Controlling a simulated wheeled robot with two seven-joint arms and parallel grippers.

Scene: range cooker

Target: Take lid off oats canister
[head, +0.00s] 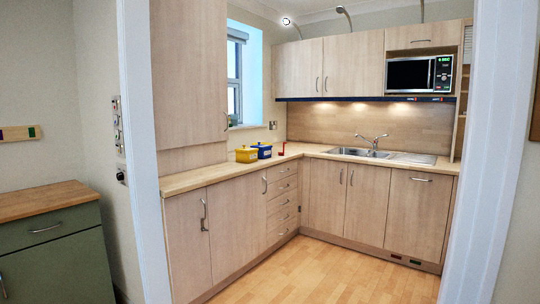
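A small yellow canister (246,155) stands on the left run of the wooden worktop, near the window. A small blue canister (262,150) stands right beside it, slightly farther back. Both look closed on top. They are too small here to read any label, so I cannot tell which one holds oats. Neither of my grippers is in view.
White door frame posts stand at left (141,150) and right (487,150), with open wooden floor (320,275) between. A green cabinet (55,255) is at left. A small red object (281,148), a sink (362,152) and a microwave (420,73) are farther in.

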